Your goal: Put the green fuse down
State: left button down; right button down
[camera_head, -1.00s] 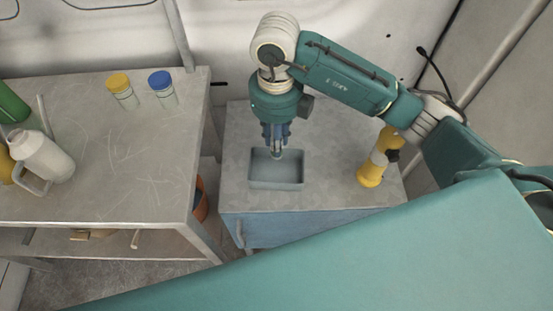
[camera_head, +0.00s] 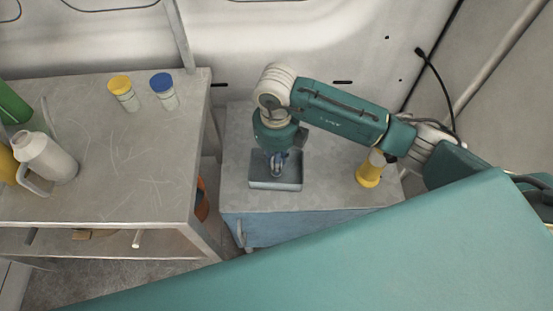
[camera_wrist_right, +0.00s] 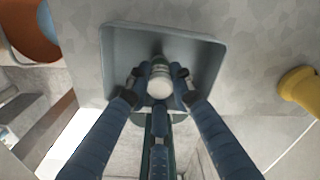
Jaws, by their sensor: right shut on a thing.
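My right gripper (camera_head: 277,172) reaches down into a shallow grey-blue tray (camera_head: 262,185) on the cabinet top. In the right wrist view, my right gripper (camera_wrist_right: 160,84) has its fingers closed around a small cylinder with a pale round end, the fuse (camera_wrist_right: 160,87). A grey-green band shows on its side. The fuse is over the inside of the tray (camera_wrist_right: 120,50); whether it touches the tray floor I cannot tell. In the head view the fuse is hardly visible between the fingers. My left gripper is not in view.
A yellow object (camera_head: 369,174) stands on the cabinet right of the tray; it also shows in the wrist view (camera_wrist_right: 300,88). The bench at left holds a yellow-capped jar (camera_head: 123,92), a blue-capped jar (camera_head: 164,90) and a white jug (camera_head: 45,158). An orange bucket (camera_head: 202,199) sits between.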

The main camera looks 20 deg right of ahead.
jog(key=c, duration=1.5)
grip_release()
jog(key=shift+f, duration=0.1)
jog(key=shift+c, duration=0.2)
jog(key=shift+r, duration=0.3)
notch_tip(320, 180, up, 12)
jog(key=b, duration=0.1)
jog(key=shift+f, duration=0.15)
